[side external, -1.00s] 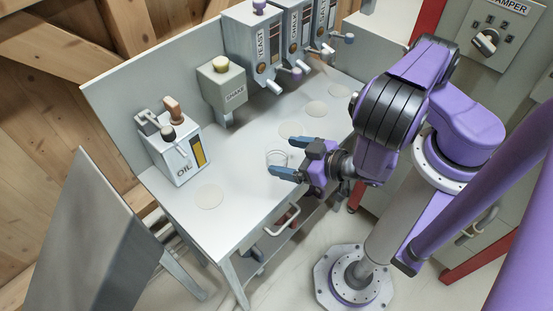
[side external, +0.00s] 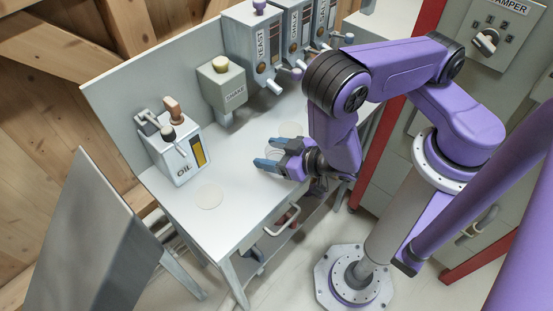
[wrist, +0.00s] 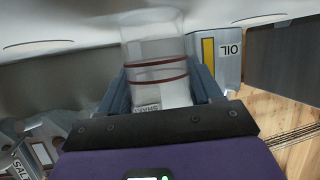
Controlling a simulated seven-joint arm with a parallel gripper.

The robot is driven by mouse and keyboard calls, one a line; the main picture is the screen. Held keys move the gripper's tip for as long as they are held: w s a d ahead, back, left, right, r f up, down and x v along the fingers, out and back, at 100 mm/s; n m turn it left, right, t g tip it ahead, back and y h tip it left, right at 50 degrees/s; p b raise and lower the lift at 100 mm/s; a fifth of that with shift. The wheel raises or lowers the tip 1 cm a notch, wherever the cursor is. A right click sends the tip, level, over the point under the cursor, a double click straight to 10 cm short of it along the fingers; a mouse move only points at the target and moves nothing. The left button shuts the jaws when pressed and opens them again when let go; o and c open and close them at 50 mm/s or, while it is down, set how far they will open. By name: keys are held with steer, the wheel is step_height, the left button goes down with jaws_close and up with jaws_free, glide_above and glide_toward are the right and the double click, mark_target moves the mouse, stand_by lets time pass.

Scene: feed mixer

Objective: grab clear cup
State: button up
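The clear cup (wrist: 155,50) is transparent with dark red bands and shows between my two fingers in the wrist view, which is upside down. In the side view the cup (side external: 274,154) is faint and partly hidden by the fingers, upright near the table's front edge. My gripper (side external: 264,152) is low over the table, pointing left, with its blue fingers apart on either side of the cup. The fingers (wrist: 162,88) lie close along the cup's sides in the wrist view. I cannot tell whether they press on it.
The grey table (side external: 235,180) has flat round discs, one clear at front left (side external: 209,196). The OIL dispenser (side external: 180,155) stands left, and the SHAKE box (side external: 222,88) and other dispensers (side external: 262,45) line the back panel. A handle (side external: 284,220) sticks out at the front.

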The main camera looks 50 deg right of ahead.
steer(key=shift+r, duration=0.15)
steer(key=shift+c, duration=0.3)
steer(key=shift+r, duration=4.9)
